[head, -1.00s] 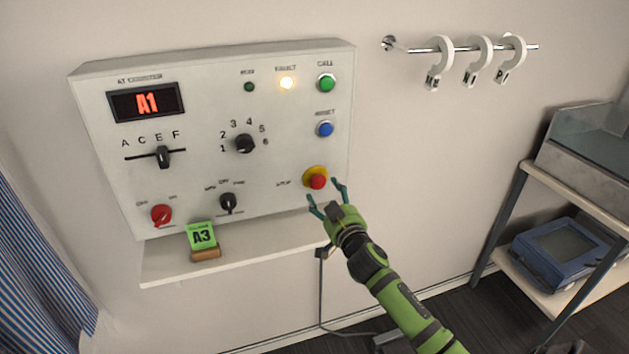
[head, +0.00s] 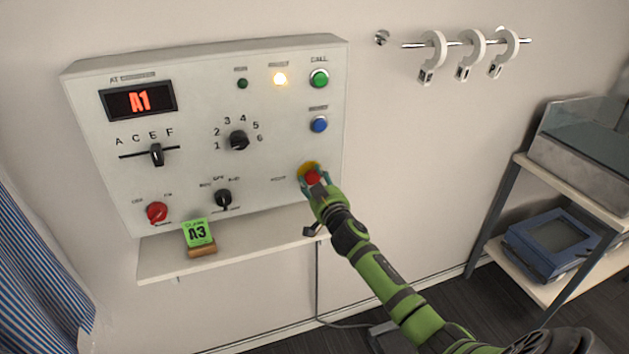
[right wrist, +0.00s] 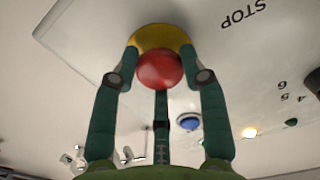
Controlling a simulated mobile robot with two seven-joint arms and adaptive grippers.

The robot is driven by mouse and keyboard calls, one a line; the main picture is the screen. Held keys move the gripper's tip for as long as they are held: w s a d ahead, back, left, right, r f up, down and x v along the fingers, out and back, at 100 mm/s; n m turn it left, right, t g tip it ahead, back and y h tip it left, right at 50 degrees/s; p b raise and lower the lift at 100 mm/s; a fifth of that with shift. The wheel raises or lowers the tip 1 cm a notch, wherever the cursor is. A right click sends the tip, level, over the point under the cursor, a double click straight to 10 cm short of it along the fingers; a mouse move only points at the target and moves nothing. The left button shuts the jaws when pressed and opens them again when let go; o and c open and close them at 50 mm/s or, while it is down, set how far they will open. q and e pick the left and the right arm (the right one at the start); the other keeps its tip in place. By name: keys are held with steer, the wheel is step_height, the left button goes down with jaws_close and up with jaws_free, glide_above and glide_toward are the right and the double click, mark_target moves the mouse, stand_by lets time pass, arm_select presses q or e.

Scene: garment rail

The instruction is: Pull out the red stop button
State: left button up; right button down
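The red stop button (head: 312,176) sits on a yellow collar (head: 306,167) at the lower right of the white control panel. In the right wrist view the round red button (right wrist: 160,70) is in the middle, below the yellow ring and near the word STOP. My right gripper (head: 316,182) is at the button. In the right wrist view its green fingers (right wrist: 160,62) stand around the button, with narrow gaps showing at its sides. It looks open, not closed on the button. My left gripper is not in view.
The panel (head: 258,95) also carries a green button (head: 319,78), a blue button (head: 319,124), knobs and a display reading A1. A hook rail and a rack stand to the right.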

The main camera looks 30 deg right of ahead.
steer(key=shift+p+v, duration=0.35)
steer(key=shift+v, duration=0.45)
steer(key=shift+w+f, duration=0.1)
steer(key=shift+f, duration=0.05)
steer(key=c, duration=0.7)
jaws_free()
steer(key=shift+o, duration=0.2)
steer(key=shift+s, duration=0.25)
steer(key=shift+s+a, duration=0.15)
steer(key=shift+s, duration=0.2)
steer(key=v, duration=1.1)
steer(key=shift+s, duration=0.15)
